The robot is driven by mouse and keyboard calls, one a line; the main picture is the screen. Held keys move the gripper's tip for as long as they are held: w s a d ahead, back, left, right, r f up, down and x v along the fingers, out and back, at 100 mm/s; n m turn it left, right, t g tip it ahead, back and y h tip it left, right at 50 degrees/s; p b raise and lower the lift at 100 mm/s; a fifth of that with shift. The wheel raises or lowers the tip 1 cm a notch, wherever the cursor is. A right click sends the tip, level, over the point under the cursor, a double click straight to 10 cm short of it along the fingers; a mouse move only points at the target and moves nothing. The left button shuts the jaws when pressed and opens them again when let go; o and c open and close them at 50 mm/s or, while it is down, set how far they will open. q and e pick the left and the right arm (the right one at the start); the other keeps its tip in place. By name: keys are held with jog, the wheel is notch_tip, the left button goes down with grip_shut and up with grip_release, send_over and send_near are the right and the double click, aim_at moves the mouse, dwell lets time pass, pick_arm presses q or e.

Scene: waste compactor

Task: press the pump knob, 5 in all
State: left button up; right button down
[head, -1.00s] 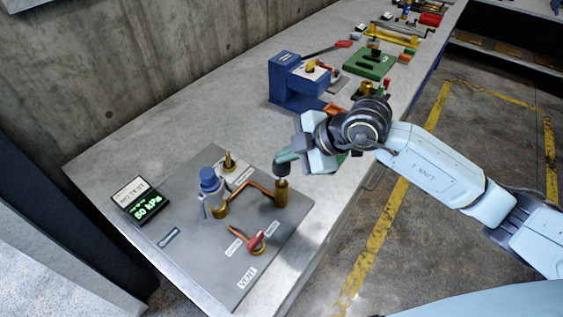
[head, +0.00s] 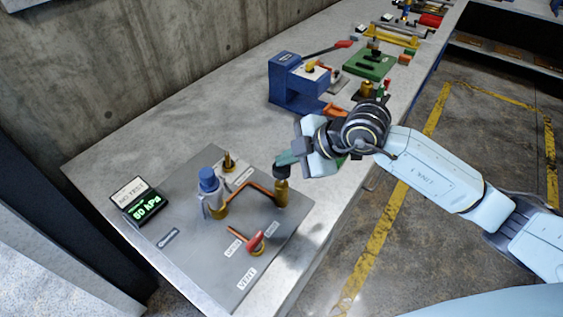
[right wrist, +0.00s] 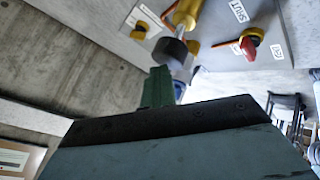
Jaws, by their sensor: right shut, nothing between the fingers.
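The pump knob (head: 281,172) is a dark cap on top of an upright brass cylinder (head: 281,193) on the grey panel. It also shows in the right wrist view (right wrist: 170,52). My right gripper (head: 286,158) has green fingers, shut and empty, with the tips at the top of the knob. In the right wrist view the finger tips (right wrist: 160,72) are right at the knob's edge; I cannot tell whether they press on it. The small display (head: 147,207) shows green digits, seemingly 50. My left gripper is not in view.
A blue-capped fitting (head: 208,180) and a copper pipe (head: 248,188) stand left of the knob. A red vent handle (head: 256,240) is in front. A blue machine (head: 293,82) and a green fixture (head: 369,63) stand farther back. The bench behind the display is clear.

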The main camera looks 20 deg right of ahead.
aim_at(286, 168)
jog(key=shift+f+b, duration=0.6)
jog(key=shift+f, duration=0.7)
dwell(0.6)
jog(key=shift+r, duration=0.1)
jog(key=shift+r+p, duration=2.3)
jog(key=shift+p, duration=0.05)
notch_tip(286, 168, up, 5)
jog(key=p, duration=0.5)
dwell(1.4)
